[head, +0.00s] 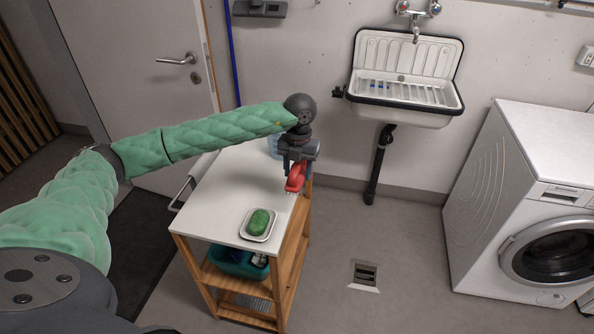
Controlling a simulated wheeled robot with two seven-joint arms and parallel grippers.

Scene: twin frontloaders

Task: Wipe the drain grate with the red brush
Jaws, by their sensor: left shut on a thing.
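My left gripper (297,163) is shut on the red brush (295,178) and holds it over the far right part of the white cart top. The gripper hides part of the brush, and I cannot tell whether the brush touches the cart top. The drain grate (366,273) is set in the grey floor to the right of the cart, apart from the brush. My right gripper is not in view.
A green soap in a white dish (247,236) sits on the wooden cart's white top (217,205). A teal bin (228,262) is on its shelf. A wall sink (437,111) with a black drainpipe (377,168) and a washing machine (482,195) stand right. Floor around the grate is clear.

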